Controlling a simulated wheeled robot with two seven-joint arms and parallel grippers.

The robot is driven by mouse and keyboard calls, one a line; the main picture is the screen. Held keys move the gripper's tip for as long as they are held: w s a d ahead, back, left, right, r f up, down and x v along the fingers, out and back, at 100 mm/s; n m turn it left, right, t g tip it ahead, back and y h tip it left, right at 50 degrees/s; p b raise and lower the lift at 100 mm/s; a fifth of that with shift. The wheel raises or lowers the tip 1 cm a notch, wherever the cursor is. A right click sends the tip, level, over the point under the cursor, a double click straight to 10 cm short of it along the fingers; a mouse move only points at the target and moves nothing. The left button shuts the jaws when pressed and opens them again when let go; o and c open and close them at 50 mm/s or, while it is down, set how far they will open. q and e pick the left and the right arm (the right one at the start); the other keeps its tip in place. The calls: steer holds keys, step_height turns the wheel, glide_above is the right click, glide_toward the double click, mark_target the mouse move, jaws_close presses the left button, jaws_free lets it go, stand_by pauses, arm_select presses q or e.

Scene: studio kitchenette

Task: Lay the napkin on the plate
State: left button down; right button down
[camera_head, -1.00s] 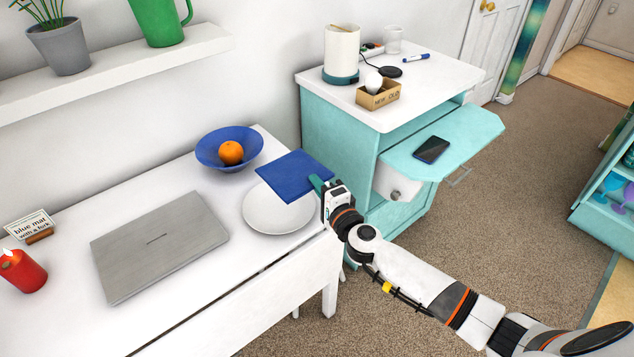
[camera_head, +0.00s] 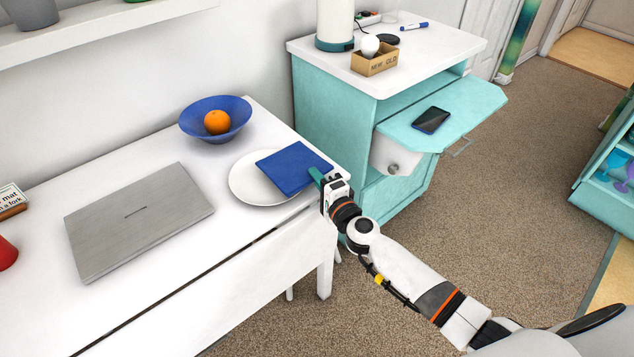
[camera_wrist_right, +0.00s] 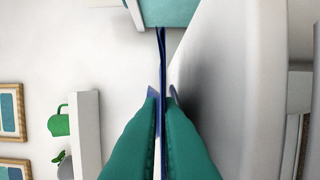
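The blue napkin (camera_head: 293,168) is a flat folded square above the right part of the white plate (camera_head: 246,184), overhanging the plate's right rim. My right gripper (camera_head: 318,178) is shut on the napkin's edge near the table's right end. In the right wrist view the napkin (camera_wrist_right: 161,75) shows edge-on between the two green fingertips (camera_wrist_right: 161,100). I cannot tell whether the napkin touches the plate. The plate's left part is bare. My left gripper is not in view.
A blue bowl (camera_head: 236,130) with an orange (camera_head: 217,122) stands behind the plate. A closed grey laptop (camera_head: 138,222) lies to the left. A teal cabinet (camera_head: 330,125) stands right of the table, its drawer open with a phone (camera_head: 431,120) on the teal surface.

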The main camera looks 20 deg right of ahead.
steer(key=shift+r, duration=0.1)
steer(key=shift+d+f+b, duration=0.15)
steer(key=shift+f+b, duration=0.3)
steer(key=shift+f, duration=0.2)
steer(key=c, duration=1.6)
jaws_free()
steer(key=shift+s, duration=0.1)
steer(key=shift+r, duration=0.3)
steer(key=shift+r+p, duration=0.5)
steer(key=shift+p, duration=0.15)
steer(key=s+d, duration=0.1)
steer(key=s, duration=1)
steer(key=shift+s+d, duration=0.35)
steer(key=shift+s, duration=0.05)
steer(key=shift+f, duration=0.1)
